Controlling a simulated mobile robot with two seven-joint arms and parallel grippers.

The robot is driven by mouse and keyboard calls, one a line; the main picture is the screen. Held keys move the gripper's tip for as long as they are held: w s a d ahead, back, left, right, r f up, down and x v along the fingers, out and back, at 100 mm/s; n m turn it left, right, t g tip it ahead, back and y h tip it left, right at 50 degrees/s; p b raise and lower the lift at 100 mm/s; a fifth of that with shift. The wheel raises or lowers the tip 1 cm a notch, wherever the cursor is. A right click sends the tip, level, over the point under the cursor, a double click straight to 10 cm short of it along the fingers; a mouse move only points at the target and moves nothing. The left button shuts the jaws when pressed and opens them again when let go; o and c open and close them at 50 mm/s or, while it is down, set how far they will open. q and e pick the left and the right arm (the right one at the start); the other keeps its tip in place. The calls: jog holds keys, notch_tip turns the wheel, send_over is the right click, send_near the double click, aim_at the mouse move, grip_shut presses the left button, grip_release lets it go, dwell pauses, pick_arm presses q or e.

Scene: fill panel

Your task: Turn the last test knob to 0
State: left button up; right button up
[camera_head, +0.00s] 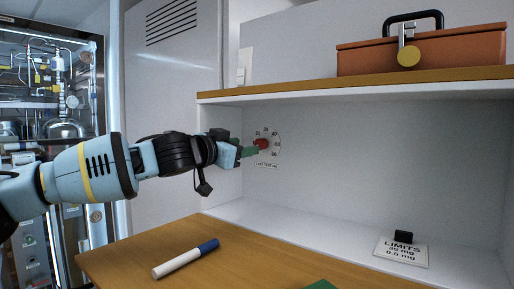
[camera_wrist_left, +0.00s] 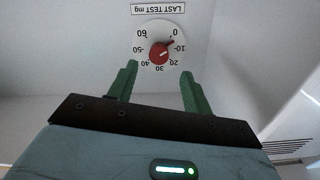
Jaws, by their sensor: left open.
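The last test dial (camera_head: 274,151) is on the back wall of the white compartment, with a red knob (camera_head: 262,145) at its centre. In the left wrist view the dial (camera_wrist_left: 146,42) appears upside down, and its red knob (camera_wrist_left: 159,53) has a dark red tip pointing between 0 and 10. My left gripper (camera_head: 249,151) is open, with its green fingers pointing at the dial. In the left wrist view its fingers (camera_wrist_left: 158,82) stand apart on either side, just short of the knob; contact is not visible.
A shelf (camera_head: 350,82) above carries an orange toolbox (camera_head: 420,52). A limits card (camera_head: 401,251) reading 35 mg and 0.5 mg stands lower right. A marker (camera_head: 185,259) lies on the wooden surface (camera_head: 245,262). A green object (camera_head: 321,285) is cut off below.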

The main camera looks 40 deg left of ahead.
aim_at(259, 144)
pick_arm(q)
jog(key=shift+w+a+b, duration=0.15)
jog(key=shift+w+b, duration=0.1)
jog(key=shift+w, duration=1.25)
jog(key=shift+w+a+b, duration=0.1)
jog(key=shift+w+b, duration=0.15)
jog(key=shift+w, duration=1.25)
pick_arm(e)
jog(key=shift+s+a+f, duration=0.1)
jog(key=shift+a+f, duration=0.05)
jog(key=shift+f, duration=0.5)
pick_arm(q)
jog(key=c, duration=1)
jog(key=n+b, duration=0.1)
jog(key=n, duration=0.2)
jog(key=o, duration=0.8)
jog(key=shift+o, duration=1)
pick_arm(e)
jog(key=shift+s+f, duration=0.25)
jog(key=shift+f, duration=0.25)
jog(key=shift+s+f, duration=0.25)
jog(key=shift+f, duration=0.2)
